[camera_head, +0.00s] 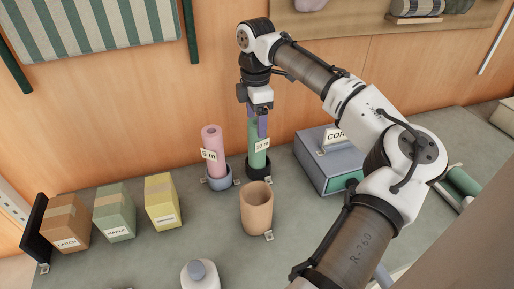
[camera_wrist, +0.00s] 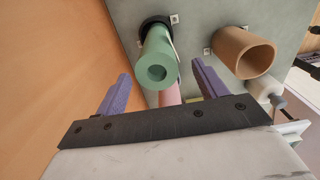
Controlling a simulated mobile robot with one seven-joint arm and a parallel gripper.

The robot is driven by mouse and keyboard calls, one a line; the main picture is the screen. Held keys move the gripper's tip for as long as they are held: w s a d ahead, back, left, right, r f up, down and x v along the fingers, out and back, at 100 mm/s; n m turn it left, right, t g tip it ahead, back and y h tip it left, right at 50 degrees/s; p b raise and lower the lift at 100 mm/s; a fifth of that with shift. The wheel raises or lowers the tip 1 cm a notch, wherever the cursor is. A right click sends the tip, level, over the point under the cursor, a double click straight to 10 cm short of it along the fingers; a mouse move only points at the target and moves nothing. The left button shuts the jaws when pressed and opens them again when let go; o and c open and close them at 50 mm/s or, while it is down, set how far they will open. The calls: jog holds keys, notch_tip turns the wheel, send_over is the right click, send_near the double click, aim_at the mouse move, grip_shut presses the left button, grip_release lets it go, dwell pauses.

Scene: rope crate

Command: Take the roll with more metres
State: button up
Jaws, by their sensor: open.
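A green roll (camera_head: 257,156) with a label that reads "10 m" stands upright in a dark round holder (camera_head: 258,172). A pink roll (camera_head: 213,140) stands to its left in a grey-blue holder (camera_head: 219,181); its small label looks like "5 m". My gripper (camera_head: 257,128) is open, pointing down at the top of the green roll, with one purple finger in front of its upper part. In the wrist view the green roll's hollow end (camera_wrist: 157,73) shows between the two spread fingers, with gaps on both sides. The pink roll (camera_wrist: 171,96) is mostly hidden behind it there.
An empty tan cylinder (camera_head: 257,208) stands in front of the rolls. A grey-blue box (camera_head: 318,165) is close on the right. Brown (camera_head: 70,221), green (camera_head: 115,213) and yellow (camera_head: 162,202) labelled packages stand at left. The wooden wall (camera_head: 130,120) is close behind the rolls.

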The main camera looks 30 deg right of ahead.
aim_at(257, 149)
jog(key=shift+w+d+f+p, duration=0.15)
jog(key=shift+f+p, duration=0.25)
jog(key=shift+f, duration=0.9)
jog(key=shift+s+d+f+p, duration=0.1)
jog(key=shift+f+p, duration=0.25)
jog(key=shift+f, duration=0.9)
jog(key=shift+w, duration=0.1)
jog(key=c, duration=1.3)
jog(key=shift+o, duration=0.2)
jog(key=shift+r, duration=0.15)
